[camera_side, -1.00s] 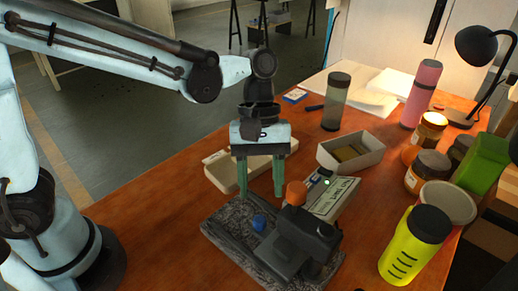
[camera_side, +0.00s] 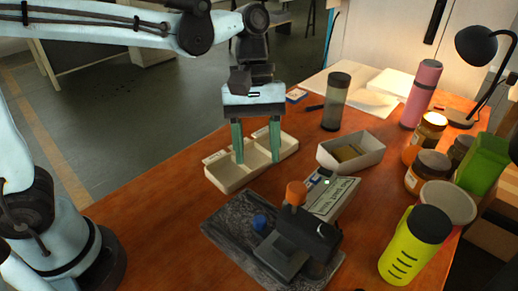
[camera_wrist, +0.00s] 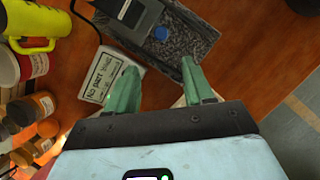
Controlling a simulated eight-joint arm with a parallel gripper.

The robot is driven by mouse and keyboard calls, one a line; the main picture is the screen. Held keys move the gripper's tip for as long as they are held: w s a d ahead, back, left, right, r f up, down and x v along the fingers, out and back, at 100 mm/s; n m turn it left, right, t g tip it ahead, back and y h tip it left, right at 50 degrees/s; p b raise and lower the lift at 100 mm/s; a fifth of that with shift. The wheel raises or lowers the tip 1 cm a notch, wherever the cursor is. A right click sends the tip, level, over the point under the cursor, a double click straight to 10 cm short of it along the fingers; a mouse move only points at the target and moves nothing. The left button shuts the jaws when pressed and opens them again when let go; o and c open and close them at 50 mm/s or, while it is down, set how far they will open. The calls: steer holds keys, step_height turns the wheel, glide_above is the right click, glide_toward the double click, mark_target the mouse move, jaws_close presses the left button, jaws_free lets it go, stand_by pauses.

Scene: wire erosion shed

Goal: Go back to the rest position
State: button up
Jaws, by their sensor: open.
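My gripper (camera_side: 257,144) is open, its two green fingers pointing down in front of the cream divided tray (camera_side: 232,181) in the side view. Nothing shows between the fingers. In the wrist view the green fingertips (camera_wrist: 160,80) are spread apart over the orange-brown table. The arm is raised and reaches in from the left. A dark machine with an orange knob (camera_side: 297,192) stands on a grey speckled mat (camera_side: 222,220), with a small blue piece (camera_side: 259,222) on that mat. The blue piece also shows in the wrist view (camera_wrist: 161,33).
A sign box (camera_side: 335,196) stands behind the machine. A whitish bin (camera_side: 362,158) holds brownish pieces. A yellow bottle (camera_side: 412,250), several jars, a pink cylinder (camera_side: 421,92), a grey-green cylinder (camera_side: 336,103) and a black lamp (camera_side: 477,45) stand on the right. The table's left front is clear.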

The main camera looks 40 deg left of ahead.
steer(key=s+a+f+m+t+y, duration=0.1)
steer(key=a+m+t, duration=0.3)
steer(key=a, duration=0.3)
steer(key=s+a+f+m+t+y, duration=0.1)
steer(key=a+m+t, duration=0.3)
steer(key=a, duration=0.4)
steer(key=shift+s+f+m+t+y, duration=0.3)
steer(key=shift+s+t+y, duration=0.25)
steer(key=shift+t, duration=0.35)
